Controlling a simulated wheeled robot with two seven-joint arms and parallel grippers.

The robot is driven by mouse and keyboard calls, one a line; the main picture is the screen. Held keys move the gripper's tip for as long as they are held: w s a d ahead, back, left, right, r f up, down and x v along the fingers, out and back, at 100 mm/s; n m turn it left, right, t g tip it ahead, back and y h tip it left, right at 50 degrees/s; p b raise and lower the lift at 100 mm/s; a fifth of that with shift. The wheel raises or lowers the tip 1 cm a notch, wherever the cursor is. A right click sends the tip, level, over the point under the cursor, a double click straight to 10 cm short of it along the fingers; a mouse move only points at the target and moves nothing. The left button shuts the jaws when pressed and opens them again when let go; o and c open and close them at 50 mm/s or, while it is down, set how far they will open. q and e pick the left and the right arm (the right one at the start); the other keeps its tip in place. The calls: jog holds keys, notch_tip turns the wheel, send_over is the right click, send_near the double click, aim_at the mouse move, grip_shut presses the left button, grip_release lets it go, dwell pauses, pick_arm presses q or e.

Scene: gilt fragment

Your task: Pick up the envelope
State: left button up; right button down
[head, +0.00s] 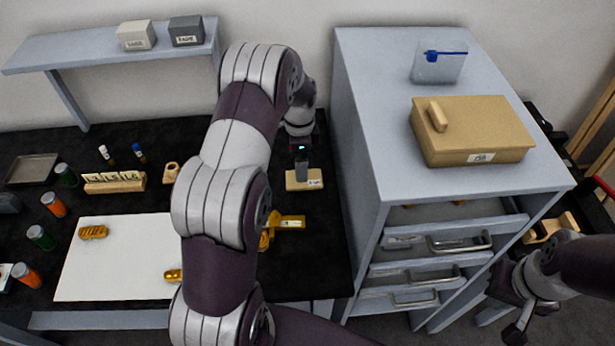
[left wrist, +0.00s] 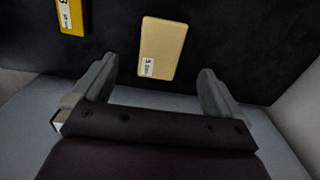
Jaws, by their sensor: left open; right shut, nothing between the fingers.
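The envelope (head: 296,186), a flat tan rectangle with a small white label, lies on the black worktop beside the grey cabinet. It also shows in the left wrist view (left wrist: 165,45), ahead of the fingers and roughly centred between them. My left gripper (head: 301,170) is over the envelope, partly covering its far side in the head view. In the left wrist view its fingers (left wrist: 155,82) are spread, with nothing between them. My right gripper (head: 514,328) is low at the right, in front of the cabinet, shut and empty.
A yellow labelled tool (head: 290,222) lies in front of the envelope. The grey cabinet (head: 362,130) rises close on the right, its top drawer (head: 450,238) partly open, a tan box (head: 480,120) on top. A white sheet (head: 120,265), jars and gilt pieces are left; a shelf (head: 90,53) hangs behind.

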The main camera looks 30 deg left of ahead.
pick_arm(q)
jog(key=shift+w+d+f, duration=0.2)
jog(key=shift+f, duration=0.4)
jog(key=shift+w+d+f, duration=0.15)
jog(key=shift+d+f, duration=0.05)
jog(key=shift+f, duration=0.35)
jog(key=f, duration=0.1)
jog(key=f+p, duration=0.2)
jog(key=f, duration=0.1)
jog(key=shift+s+a, duration=0.35)
jog(key=shift+f, duration=0.45)
jog(key=shift+w+d+f, duration=0.1)
jog(key=shift+w, duration=0.1)
jog(key=c, duration=1.1)
pick_arm(e)
jog(key=shift+w+d+r, duration=0.15)
jog(key=shift+w+r, duration=0.05)
jog(key=shift+r, duration=0.85)
